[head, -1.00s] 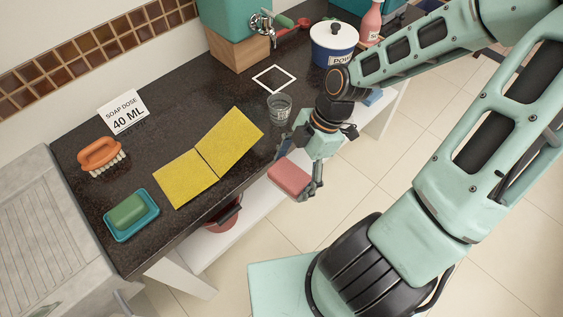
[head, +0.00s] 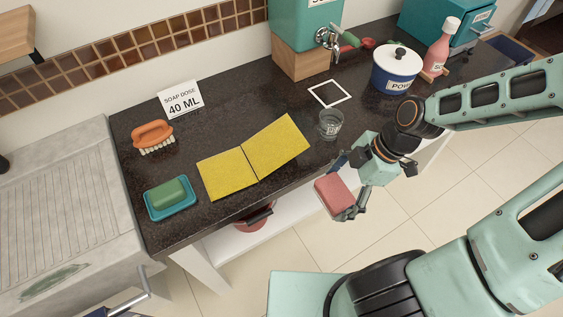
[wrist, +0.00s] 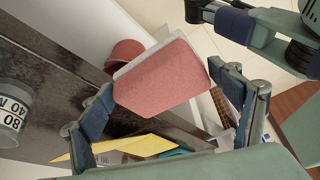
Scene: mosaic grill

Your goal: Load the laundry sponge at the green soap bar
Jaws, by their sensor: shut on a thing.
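The sponge (head: 333,194) is a pink block with a pale side, held in my gripper (head: 350,187) beyond the counter's front edge. In the wrist view the sponge (wrist: 163,80) sits between the two fingers, and my gripper (wrist: 165,105) is shut on it. The green soap bar (head: 169,192) lies in a teal dish (head: 172,212) at the counter's front left corner. My gripper is well to the right of the soap, with the yellow cloths between them.
Two yellow cloths (head: 227,174) lie mid-counter. An orange brush (head: 153,135), a "40 ML" card (head: 180,99) and a clear measuring cup (head: 331,125) stand nearby. A blue pot (head: 396,72) and a pink bottle (head: 440,50) are at the right. A sink (head: 70,215) adjoins at left.

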